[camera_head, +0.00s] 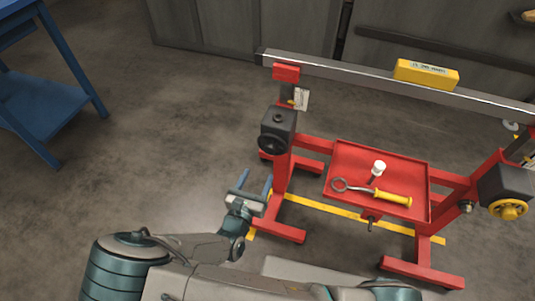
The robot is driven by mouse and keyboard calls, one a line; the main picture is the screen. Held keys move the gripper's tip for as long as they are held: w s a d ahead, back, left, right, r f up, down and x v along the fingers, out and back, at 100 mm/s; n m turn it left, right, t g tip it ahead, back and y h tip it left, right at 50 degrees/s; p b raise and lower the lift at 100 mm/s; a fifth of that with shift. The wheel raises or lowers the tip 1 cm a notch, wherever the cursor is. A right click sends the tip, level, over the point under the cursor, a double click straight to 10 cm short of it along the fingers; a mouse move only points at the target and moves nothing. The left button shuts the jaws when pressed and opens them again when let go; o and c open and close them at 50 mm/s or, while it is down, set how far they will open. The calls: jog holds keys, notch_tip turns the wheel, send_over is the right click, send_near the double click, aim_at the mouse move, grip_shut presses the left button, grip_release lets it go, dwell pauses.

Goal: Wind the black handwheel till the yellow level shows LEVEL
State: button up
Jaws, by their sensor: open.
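The black handwheel (272,144) sits on the front of a dark gearbox (281,120) on the left red stand. The yellow level (427,73) lies on the long grey beam (340,73), right of its middle in view. The level has a small display, too small to read. The beam slopes down to the right in the picture. My gripper (256,184) is open and empty, below and left of the handwheel and apart from it. Its two blue fingers point up in the picture.
A red tray (340,158) between the stands holds a white-topped item (378,168) and a yellow-handled ring tool (391,198). A yellow handwheel (508,209) is on the right stand. A blue table (55,98) stands at left. Floor between table and left stand is clear.

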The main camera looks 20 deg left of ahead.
aim_at(269, 152)
jog(key=w, duration=0.7)
jog(key=w+d, duration=0.1)
jog(key=w, duration=0.2)
jog(key=shift+w+b, duration=0.25)
jog(key=shift+b, duration=0.05)
jog(key=c, duration=1)
